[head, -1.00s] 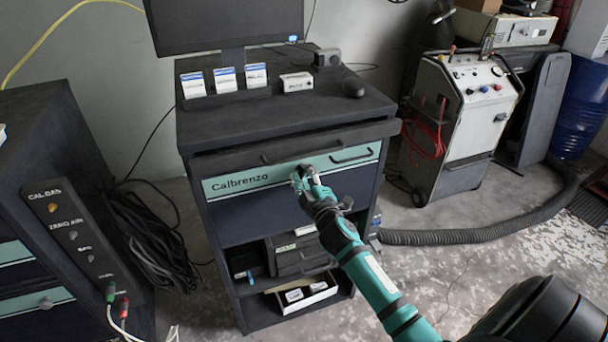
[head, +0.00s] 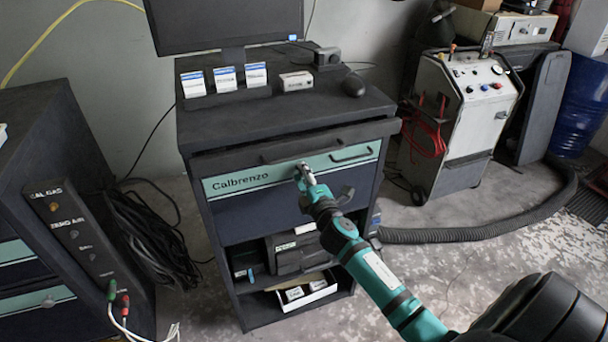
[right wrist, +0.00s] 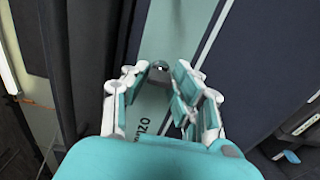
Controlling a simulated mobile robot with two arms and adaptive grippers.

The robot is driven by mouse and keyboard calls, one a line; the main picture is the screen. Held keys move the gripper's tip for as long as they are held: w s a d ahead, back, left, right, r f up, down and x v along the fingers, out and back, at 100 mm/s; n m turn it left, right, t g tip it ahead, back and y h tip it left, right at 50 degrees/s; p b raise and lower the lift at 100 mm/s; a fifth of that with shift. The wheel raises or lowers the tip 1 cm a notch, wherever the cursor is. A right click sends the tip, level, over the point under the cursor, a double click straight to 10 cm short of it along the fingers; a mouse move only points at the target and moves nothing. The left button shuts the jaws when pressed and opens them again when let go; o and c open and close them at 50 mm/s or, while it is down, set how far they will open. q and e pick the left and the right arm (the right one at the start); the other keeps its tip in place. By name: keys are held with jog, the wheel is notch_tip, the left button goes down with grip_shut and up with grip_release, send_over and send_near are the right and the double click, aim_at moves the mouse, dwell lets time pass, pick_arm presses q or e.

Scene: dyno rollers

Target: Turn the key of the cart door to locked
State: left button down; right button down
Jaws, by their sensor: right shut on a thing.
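The cart (head: 285,122) is dark with a teal band marked "Calbrenzo" across its front, above a dark navy door panel (head: 262,205). My right gripper (head: 303,171) is at the teal band, right of the lettering, and is shut on the key. In the right wrist view the small round metal lock and key (right wrist: 160,68) sit between the fingers of my right gripper (right wrist: 160,80). The key's angle is hard to tell, since the fingers cover much of it in the head view. My left gripper is not in view.
A dark handle (head: 346,195) sticks out right of my gripper. The monitor (head: 222,24) and small boxes stand on the cart. A second cabinet (head: 52,150) is at left, a white machine (head: 462,115) at right.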

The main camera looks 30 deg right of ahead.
jog(key=c, duration=1.1)
grip_release()
jog(key=v, duration=1.2)
jog(key=shift+f, duration=0.1)
